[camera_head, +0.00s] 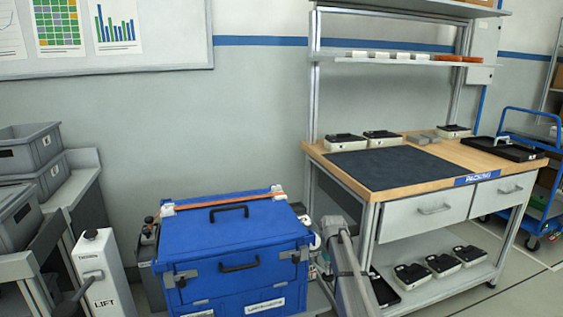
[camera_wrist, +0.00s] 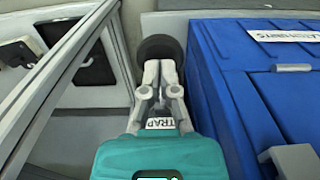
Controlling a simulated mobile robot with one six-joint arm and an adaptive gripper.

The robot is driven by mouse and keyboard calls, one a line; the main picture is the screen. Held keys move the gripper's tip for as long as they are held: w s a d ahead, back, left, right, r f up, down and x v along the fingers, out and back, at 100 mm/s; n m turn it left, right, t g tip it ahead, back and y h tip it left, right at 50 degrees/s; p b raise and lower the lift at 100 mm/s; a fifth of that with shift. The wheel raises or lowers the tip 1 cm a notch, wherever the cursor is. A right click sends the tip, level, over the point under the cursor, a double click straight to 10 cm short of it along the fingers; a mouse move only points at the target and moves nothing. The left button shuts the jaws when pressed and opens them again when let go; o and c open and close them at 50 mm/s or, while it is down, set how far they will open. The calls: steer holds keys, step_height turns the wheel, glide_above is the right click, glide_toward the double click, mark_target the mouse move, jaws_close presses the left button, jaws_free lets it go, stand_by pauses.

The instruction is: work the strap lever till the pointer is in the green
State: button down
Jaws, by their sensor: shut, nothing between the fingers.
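The blue case (camera_head: 235,240) stands low in the middle of the head view, with an orange strap (camera_head: 225,200) across its lid. The case also fills the right of the wrist view (camera_wrist: 235,75). My gripper (camera_wrist: 160,72) is shut and empty in the wrist view, pointing down beside the case. A dark round knob (camera_wrist: 160,46) shows just beyond the fingertips; I cannot tell whether they touch it. A label reading "TRAP" (camera_wrist: 160,123), partly covered, shows between the finger links. The lever's shaft is hidden, and I make out no pointer or green zone.
A packing bench (camera_head: 400,180) stands right of the case; a metal frame (camera_wrist: 55,85) runs close along my gripper's left. A white post marked LIFT (camera_head: 100,265) stands left of the case. Grey crates (camera_head: 25,150) are further left, and a blue cart (camera_head: 540,190) is far right.

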steer(key=shift+f, duration=0.1)
stand_by(0.3)
steer(key=shift+f+b, duration=0.75)
steer(key=shift+b, duration=0.1)
steer(key=shift+r, duration=0.1)
steer(key=shift+s+f+b, duration=0.25)
steer(key=shift+f+b, duration=0.35)
steer(key=shift+f, duration=0.1)
